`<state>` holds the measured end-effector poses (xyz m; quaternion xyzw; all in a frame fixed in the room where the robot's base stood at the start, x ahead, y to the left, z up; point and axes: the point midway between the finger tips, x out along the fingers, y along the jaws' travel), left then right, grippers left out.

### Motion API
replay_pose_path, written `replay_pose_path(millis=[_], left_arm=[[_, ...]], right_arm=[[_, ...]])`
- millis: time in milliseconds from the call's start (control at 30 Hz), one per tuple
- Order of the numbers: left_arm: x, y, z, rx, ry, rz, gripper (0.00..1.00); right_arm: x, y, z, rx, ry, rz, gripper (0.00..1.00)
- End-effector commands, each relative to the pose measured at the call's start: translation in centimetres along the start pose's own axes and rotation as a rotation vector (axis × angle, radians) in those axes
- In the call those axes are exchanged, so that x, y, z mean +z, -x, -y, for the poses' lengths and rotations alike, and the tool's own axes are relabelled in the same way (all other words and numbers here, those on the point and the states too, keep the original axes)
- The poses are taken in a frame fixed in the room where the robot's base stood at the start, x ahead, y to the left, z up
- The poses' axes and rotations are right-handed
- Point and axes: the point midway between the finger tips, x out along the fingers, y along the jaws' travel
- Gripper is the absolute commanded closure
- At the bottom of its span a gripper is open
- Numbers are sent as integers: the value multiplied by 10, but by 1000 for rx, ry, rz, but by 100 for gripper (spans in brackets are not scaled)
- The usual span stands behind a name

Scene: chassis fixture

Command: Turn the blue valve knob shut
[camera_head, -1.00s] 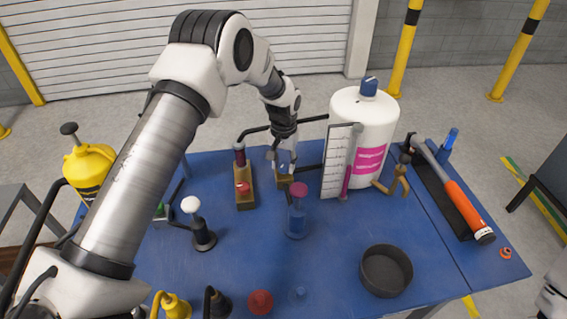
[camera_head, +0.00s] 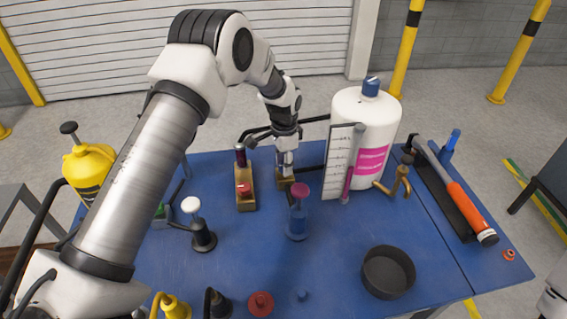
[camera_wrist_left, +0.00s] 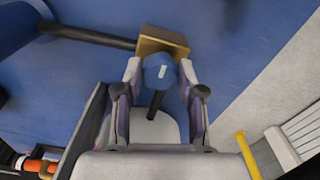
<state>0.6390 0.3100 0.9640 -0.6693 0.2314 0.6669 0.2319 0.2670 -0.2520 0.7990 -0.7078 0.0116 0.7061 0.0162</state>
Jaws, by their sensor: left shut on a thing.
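The blue valve knob (camera_wrist_left: 160,75) has a white mark on its top and sits against a brass block (camera_wrist_left: 163,42) with dark pipes. In the wrist view the mark runs nearly along the picture's vertical. My left gripper (camera_wrist_left: 159,71) is shut on the knob, one finger on each side. In the head view my left gripper (camera_head: 286,168) points down over the brass block (camera_head: 285,182), and it mostly hides the knob.
A white tank (camera_head: 372,110) and a gauge board (camera_head: 338,160) stand just right of the valve. A brass block with a red button (camera_head: 245,190) is to its left. A blue stand with a red top (camera_head: 297,222) is in front. A black dish (camera_head: 388,272) lies front right.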

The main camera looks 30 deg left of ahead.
Motion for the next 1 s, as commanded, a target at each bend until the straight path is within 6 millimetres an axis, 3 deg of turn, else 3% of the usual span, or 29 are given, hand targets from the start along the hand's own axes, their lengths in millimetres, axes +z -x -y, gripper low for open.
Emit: replay_pose_path(millis=[600,633,700,1000], left_arm=[[1,-3,-2,5,-49,4,96],[1,-3,-2,4,-49,4,54],[1,-3,-2,4,-49,4,36],[0,0,-1,2,-48,1,36]], right_arm=[[0,-1,0,0,0,0,60],[0,-1,0,0,0,0,60],[0,-1,0,0,0,0,60],[0,0,0,0,0,0,60]])
